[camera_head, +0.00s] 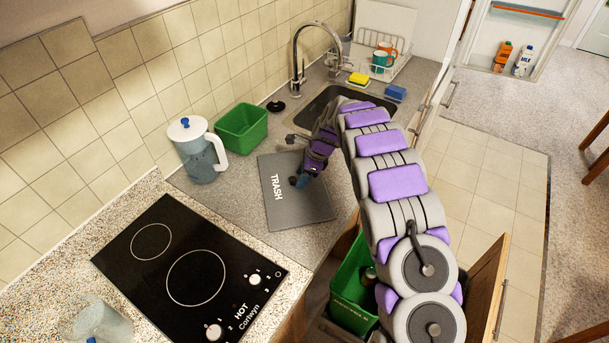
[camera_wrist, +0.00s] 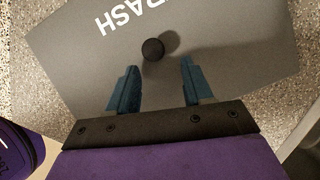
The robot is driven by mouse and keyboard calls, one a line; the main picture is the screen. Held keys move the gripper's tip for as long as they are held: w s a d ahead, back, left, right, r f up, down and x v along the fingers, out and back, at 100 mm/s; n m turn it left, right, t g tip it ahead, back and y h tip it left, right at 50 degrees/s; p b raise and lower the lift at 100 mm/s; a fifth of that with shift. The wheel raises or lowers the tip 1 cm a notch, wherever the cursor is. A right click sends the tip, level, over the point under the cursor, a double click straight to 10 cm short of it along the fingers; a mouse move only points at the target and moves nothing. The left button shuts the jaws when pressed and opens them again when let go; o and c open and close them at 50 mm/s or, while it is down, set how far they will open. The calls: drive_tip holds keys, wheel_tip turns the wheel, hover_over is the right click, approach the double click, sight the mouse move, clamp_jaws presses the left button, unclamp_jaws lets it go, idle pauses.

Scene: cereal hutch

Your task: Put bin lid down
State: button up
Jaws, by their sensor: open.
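The bin lid (camera_head: 283,208) is a flat grey panel marked TRASH. It lies on the speckled counter between the black hob and the sink. In the wrist view the lid (camera_wrist: 225,60) fills most of the picture, with a round black knob (camera_wrist: 153,49) on it. My gripper (camera_head: 299,181) is over the lid in the head view. In the wrist view my gripper (camera_wrist: 155,82) is open, its two blue fingers apart on either side of the knob's line, with the knob just beyond the fingertips. Nothing is between the fingers.
A green bin (camera_head: 352,292) stands below in an open cupboard. Behind the lid are a water jug (camera_head: 203,153) and a green tub (camera_head: 241,129). The black hob (camera_head: 183,262) is at left. The sink (camera_head: 339,104) and faucet (camera_head: 297,67) are at the back.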

drive_tip(key=shift+a+r+p, duration=0.3)
drive_tip(key=shift+a+r, duration=0.4)
drive_tip(key=shift+r, duration=0.35)
drive_tip(key=d+f+p+v, duration=0.1)
drive_tip(key=d+p+v, duration=0.1)
drive_tip(key=v, duration=0.8)
drive_tip(key=s+d+r+n+h, duration=0.15)
drive_tip(key=s+r+n, duration=0.25)
drive_tip(key=s+r, duration=0.5)
drive_tip(key=s+d+r+n+g+h, duration=0.1)
drive_tip(key=s+d+n, duration=0.2)
drive_tip(key=s, duration=1.7)
drive_tip(key=s+d+r+n+g+h, duration=0.1)
drive_tip(key=s+d+r+n+h, duration=0.1)
drive_tip(key=s+n, duration=0.9)
drive_tip(key=s, duration=1)
drive_tip(key=shift+s+d+r+n, duration=0.3)
drive_tip(key=shift+d+r+n, duration=0.05)
drive_tip(key=shift+d+n, duration=0.05)
drive_tip(key=shift+d, duration=0.1)
